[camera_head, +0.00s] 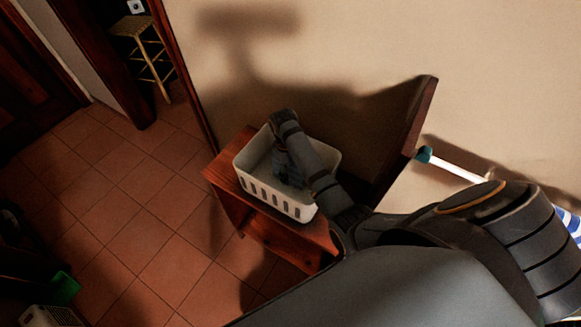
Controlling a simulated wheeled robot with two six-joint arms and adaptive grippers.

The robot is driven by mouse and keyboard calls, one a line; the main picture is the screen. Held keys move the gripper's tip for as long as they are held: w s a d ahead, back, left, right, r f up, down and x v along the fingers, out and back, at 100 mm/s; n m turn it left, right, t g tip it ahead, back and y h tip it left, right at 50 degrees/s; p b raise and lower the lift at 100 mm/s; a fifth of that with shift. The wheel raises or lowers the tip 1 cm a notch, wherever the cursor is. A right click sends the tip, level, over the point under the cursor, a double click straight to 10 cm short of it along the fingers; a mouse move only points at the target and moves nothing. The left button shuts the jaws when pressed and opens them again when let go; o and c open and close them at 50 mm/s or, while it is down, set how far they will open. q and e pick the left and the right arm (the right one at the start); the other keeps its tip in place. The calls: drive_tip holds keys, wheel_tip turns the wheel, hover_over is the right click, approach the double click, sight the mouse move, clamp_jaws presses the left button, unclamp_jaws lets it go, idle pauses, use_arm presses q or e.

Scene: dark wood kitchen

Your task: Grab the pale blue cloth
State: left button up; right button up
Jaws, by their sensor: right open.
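A white slotted basket (272,199) stands on a small reddish wooden cabinet (229,194) against the wall. My right arm reaches over the basket from the lower right and bends down into it. My right gripper (289,172) is inside the basket, dark and partly hidden by my own arm; it is open. I cannot clearly make out the pale blue cloth; the basket's inside is shaded and partly covered by my arm and gripper. My left gripper is not in view.
A dark wooden panel edge (424,112) rises right of the basket. Beyond it are a white rod with a teal end (424,154) and something blue-and-white striped (570,222). A stool (140,45) stands at the upper left. The tiled floor (130,210) left of the cabinet is mostly clear.

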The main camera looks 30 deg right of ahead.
drive_tip(key=c, duration=1.3)
drive_tip(key=shift+r, duration=0.1)
